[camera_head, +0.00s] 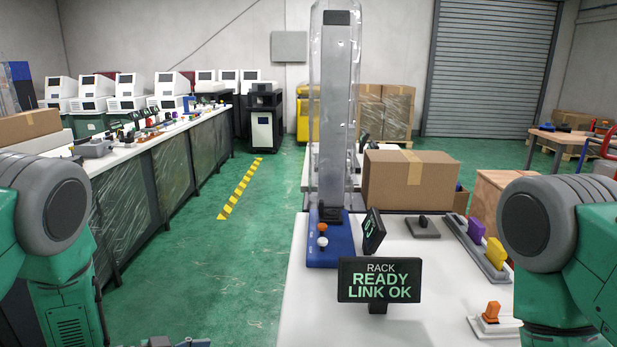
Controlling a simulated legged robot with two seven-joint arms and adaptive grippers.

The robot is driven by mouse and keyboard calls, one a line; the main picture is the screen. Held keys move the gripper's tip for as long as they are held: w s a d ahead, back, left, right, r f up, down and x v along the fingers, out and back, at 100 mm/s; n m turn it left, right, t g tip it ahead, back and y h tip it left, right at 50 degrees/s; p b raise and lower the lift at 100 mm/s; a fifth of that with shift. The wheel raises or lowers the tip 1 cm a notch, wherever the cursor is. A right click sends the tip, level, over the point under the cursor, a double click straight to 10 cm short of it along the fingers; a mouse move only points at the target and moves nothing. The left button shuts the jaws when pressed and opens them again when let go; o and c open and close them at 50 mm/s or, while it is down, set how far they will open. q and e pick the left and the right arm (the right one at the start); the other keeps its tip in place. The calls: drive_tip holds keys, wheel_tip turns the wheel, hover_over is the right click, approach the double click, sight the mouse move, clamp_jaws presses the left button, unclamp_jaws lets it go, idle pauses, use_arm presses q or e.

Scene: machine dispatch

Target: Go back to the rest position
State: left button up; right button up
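My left arm (50,220) shows at the left edge as a grey joint and green links. My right arm (545,230) shows at the right edge in the same way. Both arms hang down and leave the picture at the bottom or side. I see neither gripper clearly. A sliver of dark parts (175,342) shows at the bottom edge left of centre, too cut off to identify. A black sign (379,279) on the white table (335,320) reads "RACK READY LINK OK".
A tall clear-covered column on a blue base (328,250) stands on the table. Behind it is a cardboard box (408,180). An orange-topped switch (492,315) sits near my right arm. A long bench (140,170) runs along the left. Green floor (220,270) between is clear.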

use_arm(q)
drive_tip(key=s+a+f+n+g+y+b, duration=0.1)
drive_tip(key=s+a+f+n+g+y, duration=0.15)
drive_tip(key=s+f+n+y, duration=0.8)
drive_tip(key=s+a+g, duration=0.1)
drive_tip(key=s+g, duration=0.1)
drive_tip(key=s, duration=0.8)
drive_tip(key=s+a+f+g, duration=0.1)
drive_tip(key=s+a+g, duration=0.1)
drive_tip(key=s, duration=0.9)
drive_tip(key=shift+a+f+m+b, duration=0.15)
drive_tip(key=shift+a+m+b, duration=0.15)
drive_tip(key=shift+m+b, duration=0.15)
use_arm(e)
drive_tip(key=shift+d+f, duration=0.35)
drive_tip(key=shift+f, duration=0.25)
drive_tip(key=shift+d+f, duration=0.3)
drive_tip(key=shift+f, duration=0.3)
use_arm(q)
drive_tip(key=shift+a+f+y, duration=0.1)
drive_tip(key=shift+a+y, duration=0.15)
drive_tip(key=shift+a, duration=0.05)
use_arm(e)
drive_tip(key=shift+a+r, duration=0.1)
drive_tip(key=shift+a, duration=0.2)
